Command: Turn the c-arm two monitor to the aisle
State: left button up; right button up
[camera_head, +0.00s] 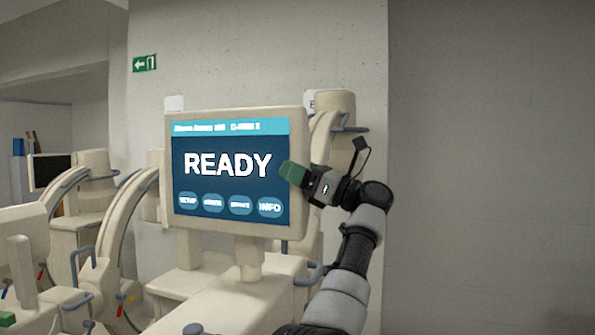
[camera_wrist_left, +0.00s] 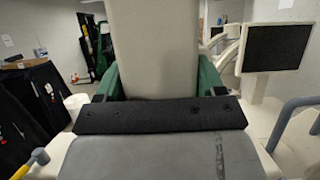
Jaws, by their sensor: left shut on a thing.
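The c-arm two monitor (camera_head: 236,213) is a cream-framed screen on a short post, reading READY above a row of buttons, with its screen facing my head camera. My left gripper (camera_head: 293,174) is at its right edge, a green finger showing in front of the screen. In the left wrist view the gripper (camera_wrist_left: 157,80) has its green fingers on either side of a pale, flat panel (camera_wrist_left: 155,40), the monitor's edge, and is shut on it. The far finger is hidden behind the monitor in the head view. My right gripper is not in view.
The monitor's cream cart (camera_head: 225,305) has a grey handle at its right. More c-arm carts with curved arms (camera_head: 135,225) crowd the left, one with a dark screen (camera_head: 48,171). A plain wall (camera_head: 490,150) fills the right. Dark-covered carts (camera_wrist_left: 30,110) show in the wrist view.

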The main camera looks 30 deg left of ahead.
pick_arm(q)
jog(key=o, duration=1.3)
jog(key=v, duration=1)
jog(key=shift+d, duration=0.3)
jog(key=shift+d+f, duration=0.15)
